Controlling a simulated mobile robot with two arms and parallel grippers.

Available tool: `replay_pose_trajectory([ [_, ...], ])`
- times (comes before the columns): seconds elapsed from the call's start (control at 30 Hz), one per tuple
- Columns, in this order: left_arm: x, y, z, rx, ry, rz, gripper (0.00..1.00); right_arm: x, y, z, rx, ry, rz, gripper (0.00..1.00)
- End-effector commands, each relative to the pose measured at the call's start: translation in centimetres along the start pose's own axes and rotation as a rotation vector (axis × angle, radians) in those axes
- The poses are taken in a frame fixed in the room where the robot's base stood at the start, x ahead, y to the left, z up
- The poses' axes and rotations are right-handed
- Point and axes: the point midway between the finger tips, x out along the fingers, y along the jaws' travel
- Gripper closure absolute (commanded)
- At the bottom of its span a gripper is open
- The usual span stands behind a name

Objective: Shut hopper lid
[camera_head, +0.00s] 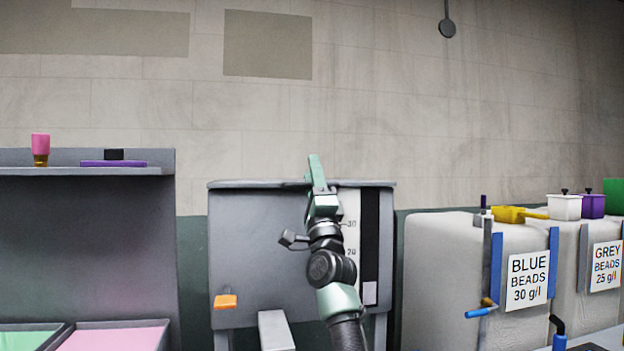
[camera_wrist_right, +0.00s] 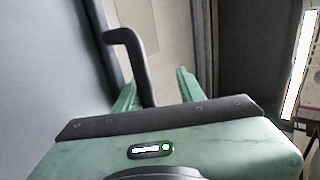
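The grey hopper (camera_head: 255,250) stands at the centre of the head view, with a level-scale strip on its right front. A thin grey lid or rim (camera_head: 250,184) runs along its top and looks about level; I cannot tell whether it is fully shut. My right gripper (camera_head: 316,172) is at the hopper's top edge, right of its middle. In the wrist view the right gripper (camera_wrist_right: 157,80) is open, its green fingers apart. A dark bent handle (camera_wrist_right: 132,48) reaches between them, nearer the left finger; contact is unclear. My left gripper is not in view.
A shelf (camera_head: 90,171) with a pink-topped cup (camera_head: 40,148) stands left. On the right are bead containers (camera_head: 450,275), with a yellow scoop (camera_head: 510,214) and small lidded pots (camera_head: 564,206) on top. An orange part (camera_head: 225,301) sits low on the hopper front.

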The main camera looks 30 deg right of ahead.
Motion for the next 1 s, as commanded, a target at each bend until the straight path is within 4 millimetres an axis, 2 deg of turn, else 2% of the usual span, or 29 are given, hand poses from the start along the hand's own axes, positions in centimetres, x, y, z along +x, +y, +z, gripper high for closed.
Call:
replay_pose_trajectory([
  [0.2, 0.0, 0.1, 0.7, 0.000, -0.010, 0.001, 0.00, 0.0, 0.1, 0.0, 0.000, 0.000, 0.001, 0.65],
  [0.77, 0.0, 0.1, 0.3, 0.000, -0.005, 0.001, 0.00, -0.1, 0.3, 0.0, 0.000, -0.001, 0.006, 0.65],
  [0.97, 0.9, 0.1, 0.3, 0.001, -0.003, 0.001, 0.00, -1.7, 0.5, 0.0, 0.002, 0.000, 0.005, 0.65],
  [1.0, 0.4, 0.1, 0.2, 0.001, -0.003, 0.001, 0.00, -1.6, -0.2, 0.1, 0.004, -0.001, 0.003, 0.65],
])
